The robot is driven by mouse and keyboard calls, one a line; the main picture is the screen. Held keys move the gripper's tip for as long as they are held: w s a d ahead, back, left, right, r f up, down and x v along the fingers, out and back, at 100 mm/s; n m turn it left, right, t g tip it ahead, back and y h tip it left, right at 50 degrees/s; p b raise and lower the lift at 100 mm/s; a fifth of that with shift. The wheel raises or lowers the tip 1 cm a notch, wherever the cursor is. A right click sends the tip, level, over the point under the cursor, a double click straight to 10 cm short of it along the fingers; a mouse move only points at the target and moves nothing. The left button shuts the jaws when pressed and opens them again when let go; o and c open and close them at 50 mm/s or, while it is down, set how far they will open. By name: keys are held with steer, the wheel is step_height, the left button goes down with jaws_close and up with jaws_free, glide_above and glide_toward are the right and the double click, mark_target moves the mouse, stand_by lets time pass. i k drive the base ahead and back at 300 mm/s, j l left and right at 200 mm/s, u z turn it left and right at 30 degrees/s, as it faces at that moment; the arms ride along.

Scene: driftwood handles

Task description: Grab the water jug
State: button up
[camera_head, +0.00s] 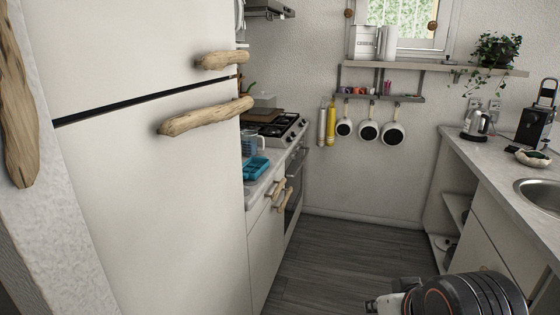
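A clear, bluish jug with a handle (252,143) stands on the left counter, just past the fridge's edge and behind a blue tray. It is small in the picture and the fridge side is close to it. I take it for the water jug. Part of my arm, dark and rounded, shows at the bottom right, well apart from the jug. The fingers of my gripper cannot be made out in this view.
The white fridge (150,190) with driftwood handles (205,117) fills the left side. A blue tray (257,168) and a stove (277,127) are near the jug. A kettle (477,123) stands on the right counter (462,148). Grey floor (335,262) between the counters is clear.

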mark_target(250, 138)
steer(key=i+l+z, duration=0.1)
steer(key=i, duration=0.65)
steer(key=i+l+z, duration=0.1)
steer(key=i, duration=0.6)
steer(key=i+l+u, duration=0.2)
steer(key=i+u, duration=0.15)
steer(key=i+l+u, duration=1.1)
steer(key=l, duration=0.15)
steer(key=l+u, duration=0.35)
steer(key=l, duration=0.2)
steer(key=l+u, duration=0.25)
steer(key=l, duration=0.95)
